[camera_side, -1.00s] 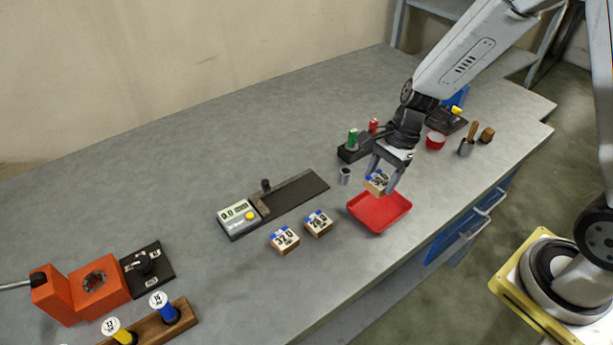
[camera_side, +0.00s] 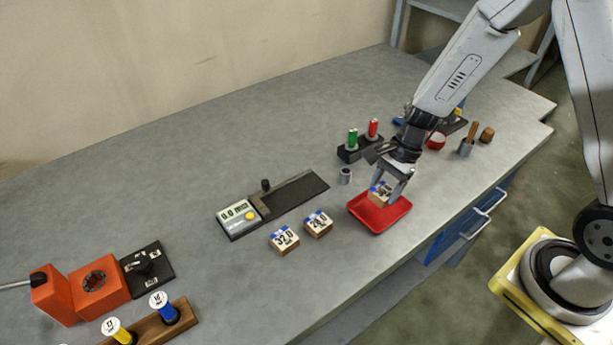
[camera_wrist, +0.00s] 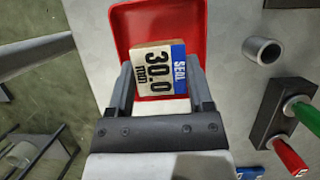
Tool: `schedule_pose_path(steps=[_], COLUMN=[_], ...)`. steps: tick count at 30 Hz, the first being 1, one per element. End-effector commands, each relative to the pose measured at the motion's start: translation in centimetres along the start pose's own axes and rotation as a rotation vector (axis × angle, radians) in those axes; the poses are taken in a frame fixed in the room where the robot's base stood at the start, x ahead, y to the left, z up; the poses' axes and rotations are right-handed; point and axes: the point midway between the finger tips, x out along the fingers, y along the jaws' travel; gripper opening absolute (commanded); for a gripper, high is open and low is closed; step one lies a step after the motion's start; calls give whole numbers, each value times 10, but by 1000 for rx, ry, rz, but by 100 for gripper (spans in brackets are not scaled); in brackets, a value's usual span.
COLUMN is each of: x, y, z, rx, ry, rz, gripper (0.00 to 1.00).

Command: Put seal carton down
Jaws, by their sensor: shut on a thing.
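The seal carton (camera_side: 380,193) is a small cardboard box with a white and blue label. In the wrist view the carton (camera_wrist: 160,72) reads "SEAL 30.0 mm". My gripper (camera_side: 389,189) is shut on it, with one finger on each side in the wrist view (camera_wrist: 160,85). The carton is over the red tray (camera_side: 372,219), within its rim as seen from the side. The red tray (camera_wrist: 124,30) lies behind the carton in the wrist view. Whether the carton's underside touches the tray floor is hidden.
Two similar cartons (camera_side: 284,240) (camera_side: 318,223) stand left of the tray. A grey metal cup (camera_side: 345,176) and a black holder (camera_side: 352,155) with green and red pieces are close behind. A display gauge (camera_side: 239,219) is farther left. The bench's front edge runs close to the tray.

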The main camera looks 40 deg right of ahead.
Motion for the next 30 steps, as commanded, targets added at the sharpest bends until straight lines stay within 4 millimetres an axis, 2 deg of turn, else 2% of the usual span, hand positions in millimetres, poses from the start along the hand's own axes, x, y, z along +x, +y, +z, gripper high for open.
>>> schedule_pose_path(steps=[8, 21, 30], x=[4, 33, 34], y=[0, 0, 0], z=[-2, -14, -14], rx=[-1, 0, 0], ry=[0, 1, 1], rz=[1, 0, 0], gripper=[10, 10, 10])
